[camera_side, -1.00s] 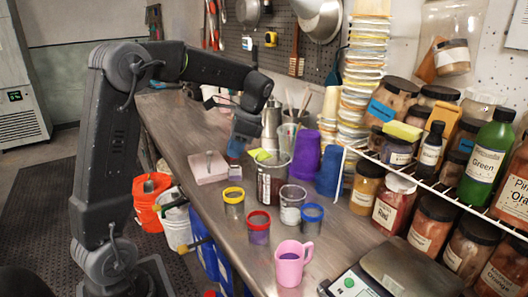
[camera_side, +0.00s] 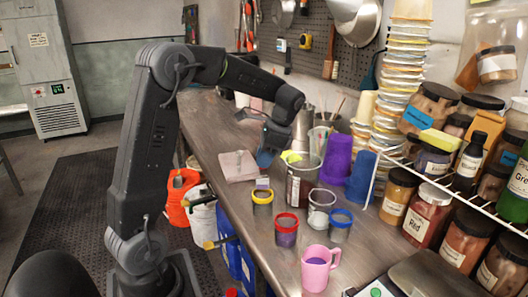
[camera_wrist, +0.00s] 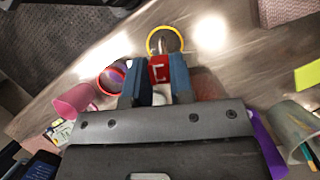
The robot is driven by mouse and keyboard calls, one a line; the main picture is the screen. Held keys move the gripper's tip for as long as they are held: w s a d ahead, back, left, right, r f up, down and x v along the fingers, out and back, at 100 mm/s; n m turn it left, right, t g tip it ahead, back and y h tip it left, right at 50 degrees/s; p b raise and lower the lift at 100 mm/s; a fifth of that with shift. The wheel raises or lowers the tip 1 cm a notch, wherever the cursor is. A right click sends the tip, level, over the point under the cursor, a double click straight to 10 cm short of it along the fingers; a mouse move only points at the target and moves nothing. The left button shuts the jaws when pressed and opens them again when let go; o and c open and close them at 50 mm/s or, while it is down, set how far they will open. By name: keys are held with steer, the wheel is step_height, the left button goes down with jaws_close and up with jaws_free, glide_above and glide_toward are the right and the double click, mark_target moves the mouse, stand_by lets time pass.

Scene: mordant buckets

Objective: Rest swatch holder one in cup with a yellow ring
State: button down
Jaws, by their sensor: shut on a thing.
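My gripper (camera_wrist: 157,85) is shut on a swatch holder (camera_wrist: 158,70), which shows red with a white mark between the two blue fingers in the wrist view. In the side view the holder (camera_side: 263,184) is a small pale purple-grey piece under my gripper (camera_side: 267,164). The cup with a yellow ring (camera_side: 262,210) stands upright directly below it on the bench. The holder's lower end is at or just above the rim; I cannot tell if it is inside. In the wrist view the yellow ring (camera_wrist: 152,37) lies just beyond the fingertips.
A red-ringed cup (camera_side: 286,238), a blue-ringed cup (camera_side: 340,232), a clear cup (camera_side: 320,218) and a pink mug (camera_side: 315,275) stand nearby. A large grey container (camera_side: 300,190) is close on the right. A pale block (camera_side: 232,175) lies behind left.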

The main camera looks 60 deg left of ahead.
mark_target(264, 182)
steer(key=shift+f, duration=3.95)
steer(key=c, duration=0.9)
jaws_free()
steer(key=v, duration=1.4)
steer(key=shift+f, duration=0.1)
